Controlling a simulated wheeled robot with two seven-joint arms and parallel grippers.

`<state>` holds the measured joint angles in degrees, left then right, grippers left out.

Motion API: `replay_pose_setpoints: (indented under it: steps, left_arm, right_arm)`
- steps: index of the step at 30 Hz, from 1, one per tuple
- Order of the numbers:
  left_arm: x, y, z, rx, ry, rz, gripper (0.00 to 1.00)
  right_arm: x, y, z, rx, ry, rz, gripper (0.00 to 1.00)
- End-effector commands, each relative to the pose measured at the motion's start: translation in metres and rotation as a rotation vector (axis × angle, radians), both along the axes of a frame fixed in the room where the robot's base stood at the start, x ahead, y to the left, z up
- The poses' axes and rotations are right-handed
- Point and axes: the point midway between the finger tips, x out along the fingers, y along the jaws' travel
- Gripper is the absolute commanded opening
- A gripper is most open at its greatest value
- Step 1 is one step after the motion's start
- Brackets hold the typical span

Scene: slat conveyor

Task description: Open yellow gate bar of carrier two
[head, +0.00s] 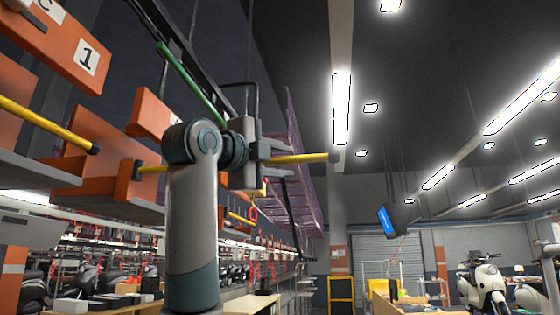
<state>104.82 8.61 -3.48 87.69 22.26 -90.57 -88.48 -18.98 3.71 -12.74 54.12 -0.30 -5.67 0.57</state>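The yellow gate bar (310,158) of the second orange carrier (150,113) runs from a black fitting beside that carrier out to the right. It ends in a dark tip in open air. It sticks out nearly level, unlike the slanting bar of carrier 1. My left gripper (272,157) is at the bar's middle, and the bar passes across it, with dark finger parts above and below. Whether the fingers press on the bar is unclear. My arm hides part of the bar and carrier. My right gripper is out of view.
Carrier 1 (60,45), with a number label, hangs at upper left with its own yellow bar (45,122). A green rod (190,82) and dark rails run overhead. A purple mesh structure (290,180) stands behind the gripper. Air right of the bar is clear.

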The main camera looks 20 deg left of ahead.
Motion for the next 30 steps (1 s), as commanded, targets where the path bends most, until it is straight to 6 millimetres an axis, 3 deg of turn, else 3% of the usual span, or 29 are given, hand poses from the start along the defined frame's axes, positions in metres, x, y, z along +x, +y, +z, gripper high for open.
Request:
replay_pose_setpoints:
  steps: [8, 14, 16, 21, 30]
  left_arm:
    - [-0.007, 0.002, -0.002, 0.0, -0.001, 0.001, 0.33]
    - [-0.024, 0.006, -0.007, 0.001, -0.002, 0.002, 0.33]
    - [-0.034, 0.009, -0.009, 0.001, -0.003, 0.002, 0.33]
    - [-0.063, 0.016, -0.015, 0.001, -0.003, 0.002, 0.33]
    - [-0.122, 0.031, -0.025, -0.001, -0.004, 0.003, 0.33]
  right_arm:
    - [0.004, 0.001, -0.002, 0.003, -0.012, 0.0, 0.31]
    - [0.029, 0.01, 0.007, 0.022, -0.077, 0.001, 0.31]
    - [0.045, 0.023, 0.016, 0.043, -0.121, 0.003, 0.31]
    - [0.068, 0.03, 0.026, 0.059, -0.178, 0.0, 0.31]
    - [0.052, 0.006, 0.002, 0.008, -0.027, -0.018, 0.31]
